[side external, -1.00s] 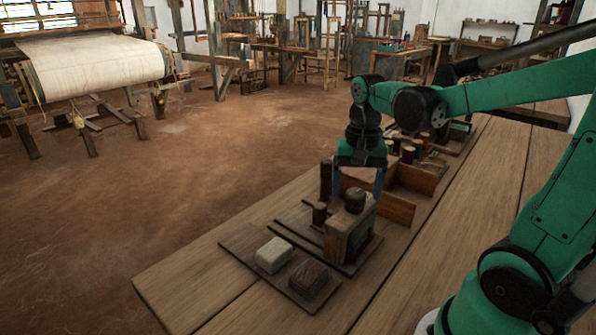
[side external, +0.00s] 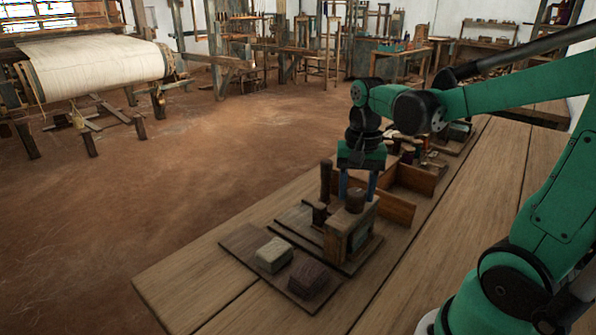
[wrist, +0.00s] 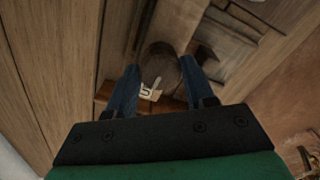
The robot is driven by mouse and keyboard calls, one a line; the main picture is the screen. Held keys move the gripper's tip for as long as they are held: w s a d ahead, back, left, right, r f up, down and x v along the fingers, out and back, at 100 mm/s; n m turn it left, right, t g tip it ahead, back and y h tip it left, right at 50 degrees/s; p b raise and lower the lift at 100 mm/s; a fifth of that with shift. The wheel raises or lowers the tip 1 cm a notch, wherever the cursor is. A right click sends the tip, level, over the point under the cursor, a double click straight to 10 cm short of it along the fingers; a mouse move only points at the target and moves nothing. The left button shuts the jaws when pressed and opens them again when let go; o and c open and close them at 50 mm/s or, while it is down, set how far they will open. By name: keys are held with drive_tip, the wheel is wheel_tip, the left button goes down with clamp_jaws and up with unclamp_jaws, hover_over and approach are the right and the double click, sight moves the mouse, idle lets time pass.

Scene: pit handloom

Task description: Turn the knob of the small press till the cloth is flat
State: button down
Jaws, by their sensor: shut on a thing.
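The small wooden press (side external: 337,245) stands on the bench with a dark round knob (side external: 355,203) on top. My gripper (side external: 358,196) is upright over it, with its two blue fingers down on either side of the knob. In the wrist view my gripper (wrist: 160,80) is shut on the knob (wrist: 158,58), which fills the space between the fingertips. A small pale patch with a mark on it (wrist: 150,90) shows just below the knob there; I cannot tell what it is. I cannot make out the cloth inside the press or how flat it is.
A flat board (side external: 240,240) in front of the press holds a pale block-like stack (side external: 274,254) and a dark one (side external: 308,277). An open wooden tray (side external: 398,208) stands close behind the press. The bench to the right (side external: 440,220) is bare.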

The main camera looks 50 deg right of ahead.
sight(355, 193)
drive_tip(key=m, duration=0.5)
drive_tip(key=shift+m, duration=0.3)
drive_tip(key=m, duration=0.5)
drive_tip(key=shift+w, duration=0.1)
drive_tip(key=shift+m, duration=0.4)
drive_tip(key=shift+c, duration=1.6)
unclamp_jaws()
drive_tip(key=shift+r, duration=2.8)
